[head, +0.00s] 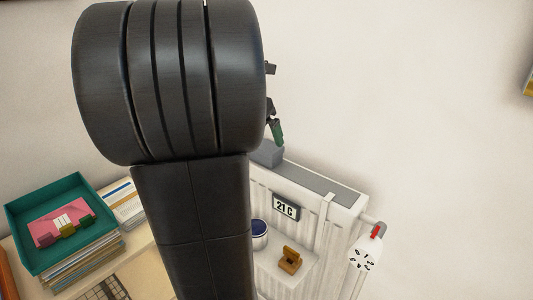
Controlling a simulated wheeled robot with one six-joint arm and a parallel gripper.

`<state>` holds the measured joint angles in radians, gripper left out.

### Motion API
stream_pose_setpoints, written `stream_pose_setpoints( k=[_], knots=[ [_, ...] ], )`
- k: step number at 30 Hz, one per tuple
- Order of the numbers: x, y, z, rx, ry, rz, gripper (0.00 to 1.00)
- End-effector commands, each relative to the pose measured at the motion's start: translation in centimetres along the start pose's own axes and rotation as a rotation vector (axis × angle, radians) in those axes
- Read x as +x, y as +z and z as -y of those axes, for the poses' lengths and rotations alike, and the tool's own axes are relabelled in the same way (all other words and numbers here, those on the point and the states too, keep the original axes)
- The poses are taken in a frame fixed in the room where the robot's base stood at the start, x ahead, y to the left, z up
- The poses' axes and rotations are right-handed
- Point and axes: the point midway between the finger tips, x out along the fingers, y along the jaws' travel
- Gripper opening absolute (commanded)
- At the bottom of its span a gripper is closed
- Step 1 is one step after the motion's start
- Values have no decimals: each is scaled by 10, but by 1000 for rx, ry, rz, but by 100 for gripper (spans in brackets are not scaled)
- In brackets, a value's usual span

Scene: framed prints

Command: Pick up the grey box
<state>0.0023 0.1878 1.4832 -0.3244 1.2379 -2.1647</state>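The grey box (267,154) sits on the top of a white radiator, at its left end in the head view. Its left part is hidden behind my black arm, which fills much of the left and centre. Only a small part of my gripper (275,125) shows past the arm's right edge, with a dark green tip just above the grey box. I cannot tell whether that tip touches the box. The rest of the gripper is hidden, so its opening does not show.
The radiator (336,190) stands against a bare wall. It has a "21 C" display (286,207), and a white valve (366,254) at right. A blue-topped pot (259,234) and brown object (290,260) are lower. A green tray (25,213) tops papers at left.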

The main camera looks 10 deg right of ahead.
Motion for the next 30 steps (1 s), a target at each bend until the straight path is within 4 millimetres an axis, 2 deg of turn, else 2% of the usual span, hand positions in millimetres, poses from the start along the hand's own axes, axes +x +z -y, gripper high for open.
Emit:
stream_pose_setpoints(
  k=[8, 16, 25, 26, 30],
  knots=[
    [22, -2, 2, 0, -1, -1, 100],
    [61, -6, 8, -1, -2, -2, 100],
    [67, -6, 7, 0, 0, 0, 100],
    [67, -6, 7, 0, 0, 0, 98],
    [67, -6, 7, 0, 1, 0, 71]
  ],
)
